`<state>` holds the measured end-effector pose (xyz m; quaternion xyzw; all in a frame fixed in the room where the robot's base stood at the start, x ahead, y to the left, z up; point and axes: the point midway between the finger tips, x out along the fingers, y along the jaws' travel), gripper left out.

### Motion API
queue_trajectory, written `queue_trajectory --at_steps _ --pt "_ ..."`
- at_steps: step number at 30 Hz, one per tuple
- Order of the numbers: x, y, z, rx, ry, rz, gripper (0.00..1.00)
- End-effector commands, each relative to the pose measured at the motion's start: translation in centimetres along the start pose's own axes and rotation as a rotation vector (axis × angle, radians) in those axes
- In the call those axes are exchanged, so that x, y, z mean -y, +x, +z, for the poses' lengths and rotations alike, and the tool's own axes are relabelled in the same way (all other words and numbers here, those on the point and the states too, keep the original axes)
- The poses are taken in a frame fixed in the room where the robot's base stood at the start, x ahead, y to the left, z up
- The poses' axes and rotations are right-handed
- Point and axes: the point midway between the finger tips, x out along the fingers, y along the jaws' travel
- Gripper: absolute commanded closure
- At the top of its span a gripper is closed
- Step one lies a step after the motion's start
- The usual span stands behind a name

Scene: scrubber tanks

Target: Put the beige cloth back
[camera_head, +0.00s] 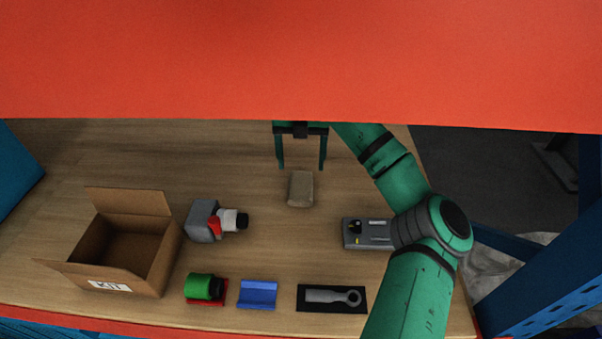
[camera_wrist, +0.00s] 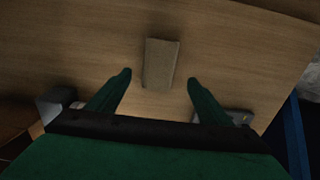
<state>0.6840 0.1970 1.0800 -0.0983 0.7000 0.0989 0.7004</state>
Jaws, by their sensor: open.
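The beige cloth (camera_head: 300,189) is a small folded block lying on the wooden table near its middle. My gripper (camera_head: 302,168) is open and empty, with its two fingers pointing toward the cloth. In the wrist view the cloth (camera_wrist: 160,64) lies ahead of and between the lines of the open fingertips (camera_wrist: 158,76). The fingers appear apart from the cloth. I cannot tell how high they are above the table.
An open cardboard box (camera_head: 130,277) labelled KIT stands at left. A grey block with a white-and-black fitting (camera_head: 203,222), a green cylinder on red (camera_head: 203,288), a blue holder (camera_head: 258,294), a wrench on a black mat (camera_head: 332,298) and a grey device (camera_head: 366,239) lie around.

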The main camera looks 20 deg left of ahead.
Motion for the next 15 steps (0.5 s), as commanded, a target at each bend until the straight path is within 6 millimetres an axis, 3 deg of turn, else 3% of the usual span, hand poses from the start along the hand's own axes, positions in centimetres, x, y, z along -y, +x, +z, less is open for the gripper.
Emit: queue_trajectory --at_steps 6,15 --pt "0.1 -3.0 0.0 0.001 -0.001 -0.002 0.27" --pt "0.0 -3.8 0.0 -0.001 0.0 0.0 0.27"
